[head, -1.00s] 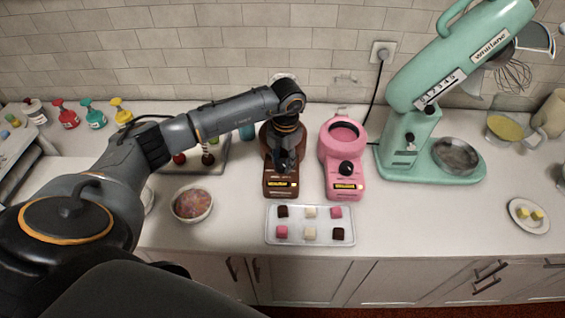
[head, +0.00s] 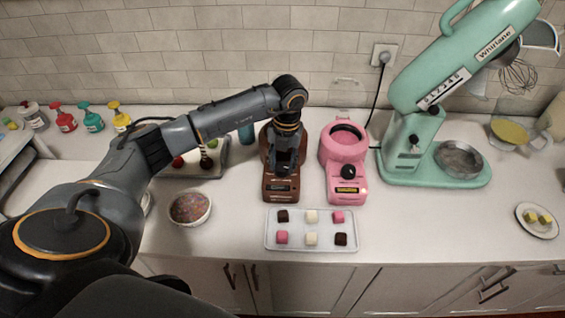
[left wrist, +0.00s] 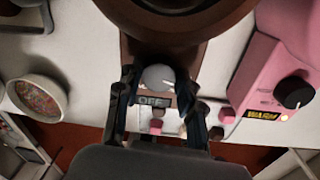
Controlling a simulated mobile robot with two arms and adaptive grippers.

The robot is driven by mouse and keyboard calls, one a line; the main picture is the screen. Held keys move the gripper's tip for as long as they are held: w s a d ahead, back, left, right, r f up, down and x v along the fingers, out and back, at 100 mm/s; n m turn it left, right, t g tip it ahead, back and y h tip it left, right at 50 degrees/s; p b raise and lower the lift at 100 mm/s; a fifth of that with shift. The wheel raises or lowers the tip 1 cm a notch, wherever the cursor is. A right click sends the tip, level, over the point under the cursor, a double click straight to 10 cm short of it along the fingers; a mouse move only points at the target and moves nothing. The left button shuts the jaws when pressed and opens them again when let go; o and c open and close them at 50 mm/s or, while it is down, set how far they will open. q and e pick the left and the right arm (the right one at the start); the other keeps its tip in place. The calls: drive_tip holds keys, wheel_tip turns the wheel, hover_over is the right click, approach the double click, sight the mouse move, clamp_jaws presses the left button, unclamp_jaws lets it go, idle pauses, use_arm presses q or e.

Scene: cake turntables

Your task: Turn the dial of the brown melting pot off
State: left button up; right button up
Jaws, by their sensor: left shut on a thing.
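The brown melting pot (head: 270,142) stands on the counter near the back wall, left of the pink one. Its base also shows in the left wrist view (left wrist: 128,52). Its grey dial (left wrist: 158,77) sits on the front slope, above a dark label reading OFF (left wrist: 155,101). My left gripper (left wrist: 157,84) comes down over the front of the pot, with one finger on each side of the dial, shut on it. In the head view the gripper (head: 284,170) hides the dial. My right gripper is not in view.
A pink melting pot (head: 333,160) stands close on the right, its label yellow and reading WARM. A tray (head: 300,246) of small cubes lies in front. A bowl (head: 176,217) is to the left. A mint mixer (head: 440,174) stands at the right.

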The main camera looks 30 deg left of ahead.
sight(285, 166)
use_arm(q)
drive_tip(key=shift+w+r, duration=0.1)
drive_tip(key=o, duration=0.9)
drive_tip(key=r, duration=1.2)
drive_tip(key=shift+w+d, duration=0.1)
drive_tip(key=shift+d, duration=0.2)
drive_tip(key=shift+f, duration=0.1)
